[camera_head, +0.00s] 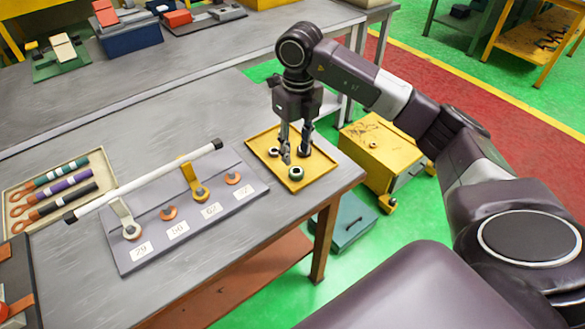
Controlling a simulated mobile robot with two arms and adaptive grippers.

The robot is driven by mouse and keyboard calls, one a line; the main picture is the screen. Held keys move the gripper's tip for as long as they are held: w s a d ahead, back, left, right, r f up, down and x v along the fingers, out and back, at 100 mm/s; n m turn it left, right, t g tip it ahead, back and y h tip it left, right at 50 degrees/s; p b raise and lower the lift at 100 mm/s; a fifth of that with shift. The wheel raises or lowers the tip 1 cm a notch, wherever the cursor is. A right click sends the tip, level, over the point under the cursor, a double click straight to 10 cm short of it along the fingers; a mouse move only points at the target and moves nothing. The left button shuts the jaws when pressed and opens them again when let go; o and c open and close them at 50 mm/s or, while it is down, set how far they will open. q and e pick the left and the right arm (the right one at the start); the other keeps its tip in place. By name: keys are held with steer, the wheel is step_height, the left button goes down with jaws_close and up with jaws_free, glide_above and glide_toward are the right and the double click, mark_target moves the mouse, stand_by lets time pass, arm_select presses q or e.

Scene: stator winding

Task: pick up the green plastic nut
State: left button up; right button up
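A yellow tray (318,169) lies at the right end of the grey table and holds small round nuts. The front nut (296,173) has a pale top and a dark, slightly greenish rim; its exact colour is hard to tell. Another nut (274,152) is at the tray's left, and a dark one (303,151) is beside my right gripper's far finger. My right gripper (295,150) points down over the tray, fingers apart, with nothing seen held between them. It is behind the front nut in the picture. My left gripper is not in view.
A grey board (180,205) with a white bar, copper hooks and number labels lies left of the tray. A tray of coloured handled tools (60,190) is farther left. A yellow cabinet (385,150) stands on the floor beyond the table's right edge.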

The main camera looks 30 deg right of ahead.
mark_target(296, 167)
steer(key=f, duration=0.2)
steer(key=f+p, duration=0.1)
steer(key=f, duration=0.1)
steer(key=f+p, duration=0.1)
steer(key=f, duration=0.1)
steer(key=shift+w+d+f, duration=0.15)
steer(key=shift+d+f, duration=0.1)
steer(key=shift+f, duration=0.5)
steer(key=shift+c, duration=0.2)
steer(key=c, duration=0.7)
steer(key=shift+r, duration=0.1)
